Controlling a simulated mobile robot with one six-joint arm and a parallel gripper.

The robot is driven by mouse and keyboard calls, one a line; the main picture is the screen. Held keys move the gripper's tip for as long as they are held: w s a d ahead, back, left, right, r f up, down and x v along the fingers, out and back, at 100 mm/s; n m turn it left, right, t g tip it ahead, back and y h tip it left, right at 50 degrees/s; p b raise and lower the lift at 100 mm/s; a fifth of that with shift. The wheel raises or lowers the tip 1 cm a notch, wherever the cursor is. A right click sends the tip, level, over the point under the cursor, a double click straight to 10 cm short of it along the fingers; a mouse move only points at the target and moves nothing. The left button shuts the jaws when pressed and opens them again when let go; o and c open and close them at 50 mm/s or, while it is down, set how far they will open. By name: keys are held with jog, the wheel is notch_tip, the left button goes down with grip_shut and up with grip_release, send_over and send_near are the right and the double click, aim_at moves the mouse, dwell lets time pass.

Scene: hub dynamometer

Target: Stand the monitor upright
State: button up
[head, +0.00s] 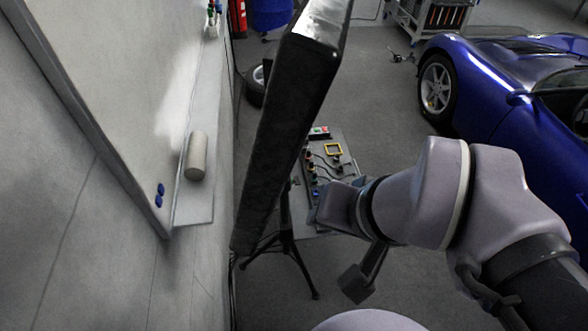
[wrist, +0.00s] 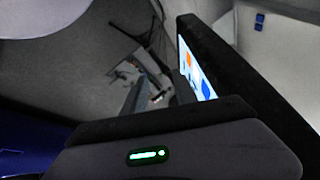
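The monitor (head: 285,125) is a dark flat panel seen nearly edge-on in the head view, its upper end leaning to the right. In the wrist view the monitor (wrist: 228,70) slants across the right side, with part of its lit screen showing. A black tripod stand (head: 287,245) shows below and behind it. My gripper (wrist: 160,90) has its two fingers apart, with floor showing between them. The right finger is close beside the screen; whether it touches cannot be told. In the head view my gripper's body is right of the panel's lower half and its fingertips are unclear.
A whiteboard (head: 110,70) with a ledge (head: 194,213) holding a pale cylinder (head: 196,156) is on the left wall. A control panel with cables (head: 330,165) stands behind my gripper. A blue car (head: 520,95) is at right. Open floor lies between.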

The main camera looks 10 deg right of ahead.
notch_tip(320, 180, down, 11)
jog(key=w+a+g+y+b, duration=0.1)
jog(key=g+b, duration=0.1)
jog(key=b, duration=0.5)
jog(key=w+a+f+g+y, duration=0.2)
jog(key=w+f+y, duration=0.2)
jog(key=w+y, duration=0.65)
jog(key=w+d+f+m+t+b, duration=0.2)
jog(key=w+d+f+m+t, duration=0.3)
jog(key=w+d+f+t, duration=0.95)
jog(key=w+a+r+g+b, duration=0.1)
jog(key=w+a+g+b, duration=0.1)
jog(key=w+a, duration=0.9)
jog(key=w+g, duration=0.1)
jog(key=w, duration=0.2)
jog(key=shift+w+a+b, duration=0.25)
jog(key=shift+w+b, duration=0.15)
jog(key=shift+r, duration=0.1)
grip_shut()
